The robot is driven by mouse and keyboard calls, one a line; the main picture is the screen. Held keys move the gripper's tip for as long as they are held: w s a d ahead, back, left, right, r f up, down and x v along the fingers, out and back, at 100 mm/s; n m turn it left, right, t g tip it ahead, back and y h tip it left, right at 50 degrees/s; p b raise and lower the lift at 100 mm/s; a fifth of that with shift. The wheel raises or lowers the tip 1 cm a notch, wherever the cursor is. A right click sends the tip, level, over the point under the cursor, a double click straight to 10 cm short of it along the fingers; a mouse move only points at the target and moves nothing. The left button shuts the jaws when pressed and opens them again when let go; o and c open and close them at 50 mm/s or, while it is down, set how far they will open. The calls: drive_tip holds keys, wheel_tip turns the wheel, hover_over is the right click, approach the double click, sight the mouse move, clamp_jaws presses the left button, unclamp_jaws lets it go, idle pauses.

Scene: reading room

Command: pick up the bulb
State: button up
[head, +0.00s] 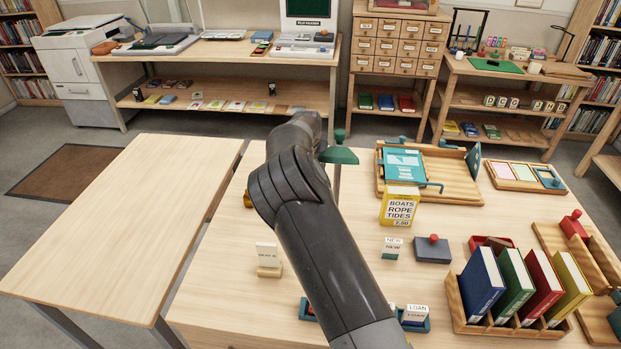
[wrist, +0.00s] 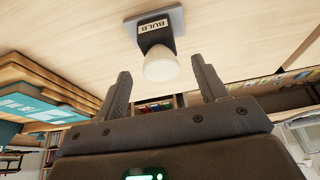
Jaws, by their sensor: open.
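The bulb (wrist: 162,67) is a pale, rounded bulb in the wrist view. It sits in a dark holder (wrist: 155,37) with a "BULB" label, on a grey plate (wrist: 172,19) on the light wooden table. My gripper (wrist: 160,73) is open and empty, with one finger to each side of the bulb in the picture. I cannot tell whether the bulb is fully between the fingers. In the head view my arm hides the bulb and my gripper.
A green shade-like piece (head: 338,155) stands just right of my arm. A wooden tray (head: 452,192) with a teal book, a yellow box (head: 398,207) and a book rack (head: 463,318) occupy the right side. The left table (head: 120,215) is bare.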

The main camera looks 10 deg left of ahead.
drive_tip(key=shift+s+x, duration=0.15)
drive_tip(key=shift+x, duration=1.25)
drive_tip(key=shift+s+x, duration=0.2)
drive_tip(key=shift+x, duration=1.15)
drive_tip(key=shift+f, duration=0.15)
drive_tip(key=shift+c, duration=0.5)
drive_tip(key=c, duration=1)
